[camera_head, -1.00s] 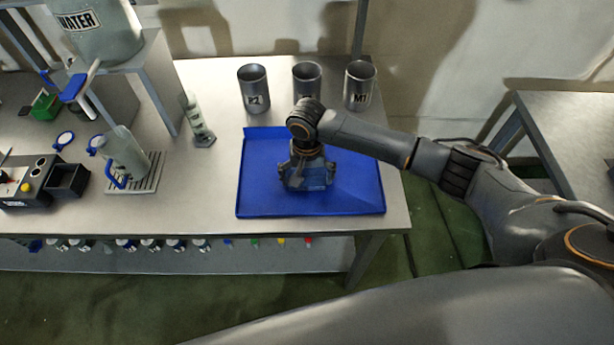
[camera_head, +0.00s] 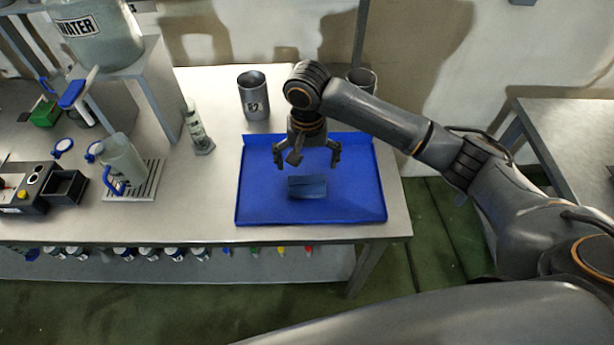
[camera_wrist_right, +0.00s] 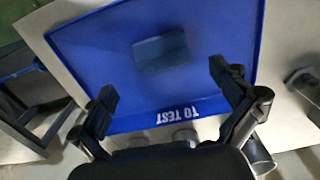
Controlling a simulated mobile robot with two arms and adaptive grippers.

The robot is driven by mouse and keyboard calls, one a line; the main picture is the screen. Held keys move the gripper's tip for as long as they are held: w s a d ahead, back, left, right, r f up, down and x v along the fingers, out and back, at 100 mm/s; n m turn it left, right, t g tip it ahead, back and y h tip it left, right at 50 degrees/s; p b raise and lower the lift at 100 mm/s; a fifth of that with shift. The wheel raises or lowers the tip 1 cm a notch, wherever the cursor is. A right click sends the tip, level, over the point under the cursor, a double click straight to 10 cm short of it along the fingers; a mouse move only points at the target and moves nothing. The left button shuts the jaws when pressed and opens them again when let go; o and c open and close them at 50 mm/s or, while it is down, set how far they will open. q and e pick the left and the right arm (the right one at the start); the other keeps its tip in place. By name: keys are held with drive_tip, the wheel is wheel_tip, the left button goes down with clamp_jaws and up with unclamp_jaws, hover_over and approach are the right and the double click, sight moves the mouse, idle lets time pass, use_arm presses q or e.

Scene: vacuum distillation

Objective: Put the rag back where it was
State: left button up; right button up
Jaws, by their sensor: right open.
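The rag (camera_head: 307,187) is a small dark blue-grey folded piece lying flat on the blue tray (camera_head: 350,207), near its middle. It also shows in the right wrist view (camera_wrist_right: 161,52), on the tray (camera_wrist_right: 215,35) marked "TO TEST". My right gripper (camera_head: 307,162) is open and empty above the tray, clear of the rag. Its spread fingers also show in the right wrist view (camera_wrist_right: 165,92), with the rag beyond them. My left gripper is not in view.
A metal cup marked "52" or similar (camera_head: 253,97) stands behind the tray. Another cup (camera_head: 362,80) is partly hidden by my arm.

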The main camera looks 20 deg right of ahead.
drive_tip(key=shift+r, duration=1.3)
